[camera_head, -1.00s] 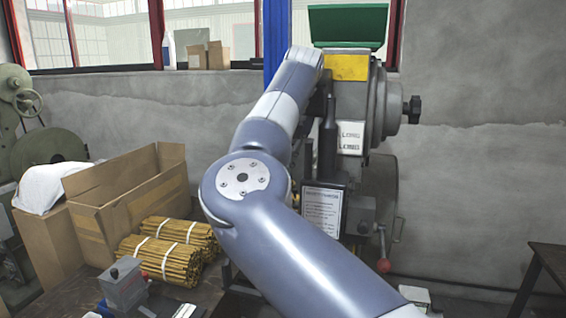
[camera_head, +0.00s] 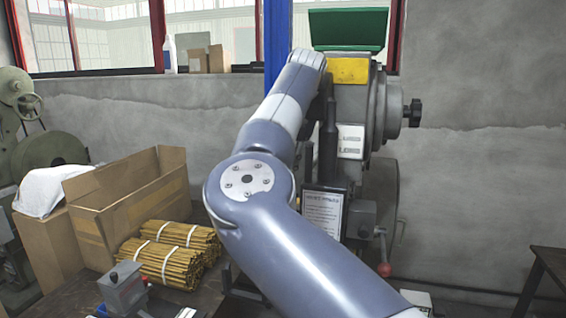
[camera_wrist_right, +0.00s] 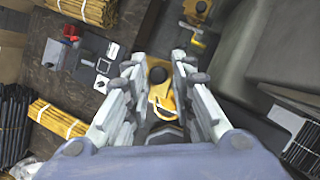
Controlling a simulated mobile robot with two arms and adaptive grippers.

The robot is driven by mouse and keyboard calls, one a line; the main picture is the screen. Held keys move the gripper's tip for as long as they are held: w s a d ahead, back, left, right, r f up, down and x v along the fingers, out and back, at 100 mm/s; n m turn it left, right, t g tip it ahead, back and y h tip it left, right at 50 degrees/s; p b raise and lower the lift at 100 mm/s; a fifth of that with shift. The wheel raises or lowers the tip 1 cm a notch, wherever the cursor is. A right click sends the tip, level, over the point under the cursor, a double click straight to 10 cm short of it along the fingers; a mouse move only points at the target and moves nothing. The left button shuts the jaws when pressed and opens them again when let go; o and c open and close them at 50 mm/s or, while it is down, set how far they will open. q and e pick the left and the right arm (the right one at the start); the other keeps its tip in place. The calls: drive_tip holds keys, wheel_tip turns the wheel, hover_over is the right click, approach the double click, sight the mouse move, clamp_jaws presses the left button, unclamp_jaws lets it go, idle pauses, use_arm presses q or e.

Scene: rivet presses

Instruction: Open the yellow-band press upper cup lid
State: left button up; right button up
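The press (camera_head: 382,105) stands against the wall in the head view, with a yellow band (camera_head: 348,70) near its top and a green hopper-like part (camera_head: 348,28) above that. I cannot pick out the upper cup lid for certain. My right arm reaches up to the press's left side, and its gripper is hidden in the head view. In the right wrist view my right gripper (camera_wrist_right: 161,65) has its fingers apart. A yellow part (camera_wrist_right: 160,98) with a dark round knob (camera_wrist_right: 158,75) shows between and beyond them; contact cannot be told. My left gripper is out of view.
Tied bundles of brown rods (camera_head: 168,262) and a cardboard box (camera_head: 130,200) are on the bench at left. A framed sheet (camera_head: 323,212) and a red-knobbed lever (camera_head: 384,269) are low on the press.

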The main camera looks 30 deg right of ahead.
drive_tip(key=v, duration=1.2)
drive_tip(key=shift+d, duration=0.1)
